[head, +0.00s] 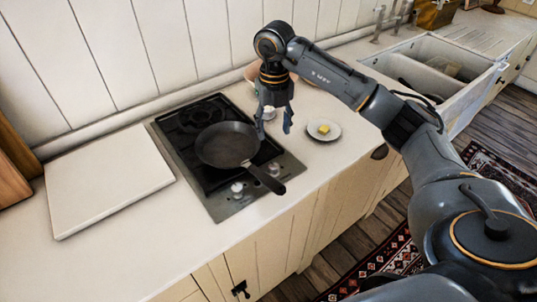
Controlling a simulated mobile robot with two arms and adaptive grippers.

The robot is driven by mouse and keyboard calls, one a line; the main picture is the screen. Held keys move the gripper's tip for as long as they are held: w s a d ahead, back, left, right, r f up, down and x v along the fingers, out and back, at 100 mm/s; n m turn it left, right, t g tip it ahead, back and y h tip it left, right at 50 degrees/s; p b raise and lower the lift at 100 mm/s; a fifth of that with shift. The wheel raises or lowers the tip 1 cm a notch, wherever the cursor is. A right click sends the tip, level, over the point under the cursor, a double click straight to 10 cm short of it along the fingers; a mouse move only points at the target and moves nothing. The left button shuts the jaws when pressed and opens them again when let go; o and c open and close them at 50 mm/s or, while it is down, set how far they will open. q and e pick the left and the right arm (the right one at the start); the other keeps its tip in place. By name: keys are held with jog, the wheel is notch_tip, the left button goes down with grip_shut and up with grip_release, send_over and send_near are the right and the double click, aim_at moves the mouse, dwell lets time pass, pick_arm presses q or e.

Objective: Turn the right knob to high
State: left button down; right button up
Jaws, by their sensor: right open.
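The hob (215,205) is set into the counter, with two pale knobs on its front strip. The right knob (274,168) is just beyond the handle of a dark frying pan (226,144). The left knob (237,187) is on the near side of that handle. My right gripper (274,128) points down above the right side of the hob, fingers apart and empty. In the picture it is above the right knob and appears apart from it. The knobs' exact settings are too small to read. My left gripper is out of view.
The pan handle (265,179) passes between the knobs. A plate (333,132) with a yellow block (323,129) stands right of the hob. A small white object (268,113) is partly hidden behind my gripper. A white board (108,181) lies left; the sink (440,65) is far right.

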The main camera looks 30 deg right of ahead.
jog(key=p, duration=0.2)
send_over(273, 164)
jog(key=f, duration=0.5)
jog(key=shift+s, duration=0.4)
jog(key=f, duration=0.3)
jog(key=shift+w+f, duration=0.35)
notch_tip(273, 164, down, 3)
jog(key=shift+s+p, duration=0.1)
jog(key=shift+p, duration=0.45)
jog(key=shift+f, duration=0.4)
jog(key=shift+c, duration=0.8)
grip_shut()
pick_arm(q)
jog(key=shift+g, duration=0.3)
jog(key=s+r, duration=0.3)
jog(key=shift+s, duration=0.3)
